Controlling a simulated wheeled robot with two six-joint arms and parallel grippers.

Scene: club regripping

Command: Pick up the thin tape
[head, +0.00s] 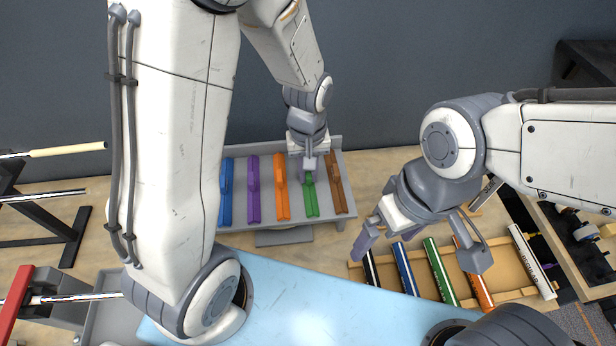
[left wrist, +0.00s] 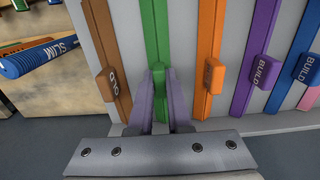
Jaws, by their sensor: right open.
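Several coloured tape strips lie side by side in a grey rack (head: 347,190): blue (head: 226,190), purple (head: 253,190), orange (head: 281,188), green (head: 311,197) and brown (head: 338,185). Each has a raised tab. My left gripper (head: 309,168) is low over the green strip's far part. In the left wrist view its fingers (left wrist: 161,100) stand on both sides of the green tab (left wrist: 159,82), very close to it; I cannot tell whether they press it. My right gripper (head: 420,250) is open and empty.
A wooden tray (head: 515,296) of coloured club grips lies under my right gripper. A blue grip marked SLIM (left wrist: 40,57) shows at the left wrist view's upper left. Club shafts on stands (head: 50,245) are at the left. A light-blue mat (head: 310,300) lies in front.

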